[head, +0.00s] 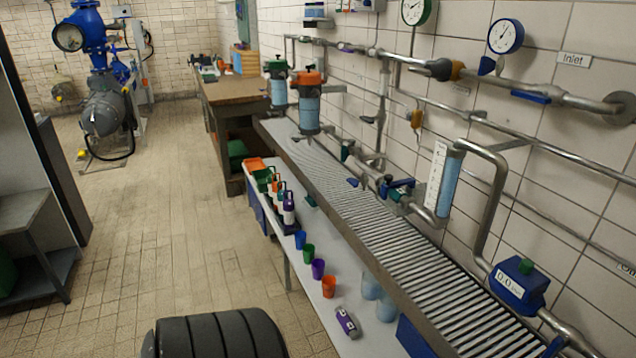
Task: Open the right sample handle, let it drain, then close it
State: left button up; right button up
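I cannot tell for sure which part is the right sample handle. Another blue handle (530,97) sits on the upper pipe below the "Inlet" label (573,60). No flowing water can be made out at this distance. Neither gripper is in view.
A blue flow meter (518,285) is at right. A wooden workbench (235,92) stands behind. The tiled floor (170,210) at left is clear.

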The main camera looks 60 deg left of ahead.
aim_at(355, 182)
jog(key=u, duration=1.75)
jog(key=z, duration=0.25)
jog(key=i+j+z, duration=0.55)
jog(key=j+z, duration=0.2)
jog(key=j, duration=0.1)
